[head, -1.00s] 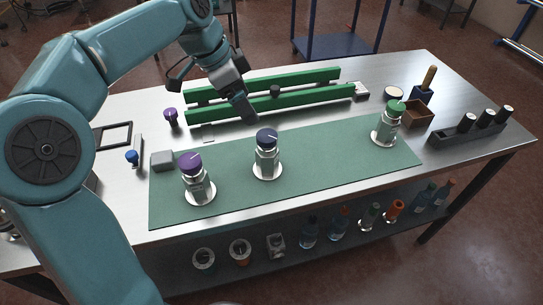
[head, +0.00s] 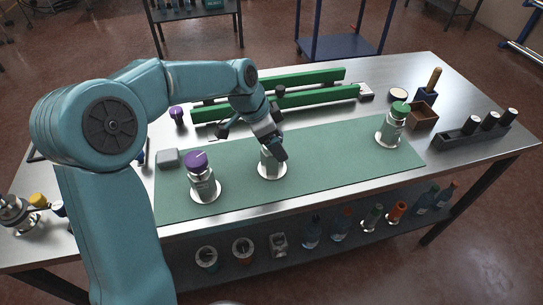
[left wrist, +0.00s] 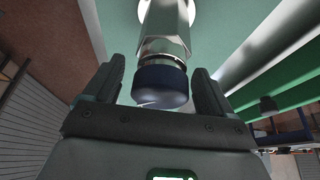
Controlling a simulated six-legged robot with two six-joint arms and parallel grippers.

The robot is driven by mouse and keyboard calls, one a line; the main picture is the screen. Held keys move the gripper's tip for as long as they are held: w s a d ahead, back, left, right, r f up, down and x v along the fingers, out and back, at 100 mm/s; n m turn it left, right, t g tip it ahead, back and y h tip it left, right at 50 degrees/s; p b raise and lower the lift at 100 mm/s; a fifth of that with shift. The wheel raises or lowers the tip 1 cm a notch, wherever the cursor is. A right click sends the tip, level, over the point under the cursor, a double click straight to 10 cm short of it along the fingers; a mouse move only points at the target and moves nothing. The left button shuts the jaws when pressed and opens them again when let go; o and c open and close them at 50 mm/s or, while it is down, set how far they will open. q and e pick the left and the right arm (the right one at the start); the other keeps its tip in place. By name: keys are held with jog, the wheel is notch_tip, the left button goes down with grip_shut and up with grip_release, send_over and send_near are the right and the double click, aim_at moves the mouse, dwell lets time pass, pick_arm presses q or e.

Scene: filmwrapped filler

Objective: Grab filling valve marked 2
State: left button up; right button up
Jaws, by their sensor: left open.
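Three filling valves stand upright on the green mat (head: 330,167). The purple-capped valve (head: 202,180) is at the left, the dark-blue-capped valve (head: 270,167) in the middle, the green-capped valve (head: 393,125) at the right. I cannot read a number on any of them. My left gripper (head: 276,147) is over the middle valve and hides its cap in the head view. In the left wrist view the dark blue cap (left wrist: 161,86) lies between the open fingers of the gripper (left wrist: 165,88), with a gap on each side. My right gripper is not in view.
Green rails (head: 320,95) run behind the mat. A grey block (head: 168,158) sits at the mat's left edge. A brown box (head: 423,115) and a dark rack (head: 472,132) stand at the right.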

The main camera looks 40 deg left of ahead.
pick_arm(q)
jog(key=shift+d, duration=0.1)
jog(key=shift+c, duration=0.3)
jog(key=shift+w, duration=0.1)
jog(key=c, duration=0.5)
grip_shut()
jog(key=shift+r, duration=0.1)
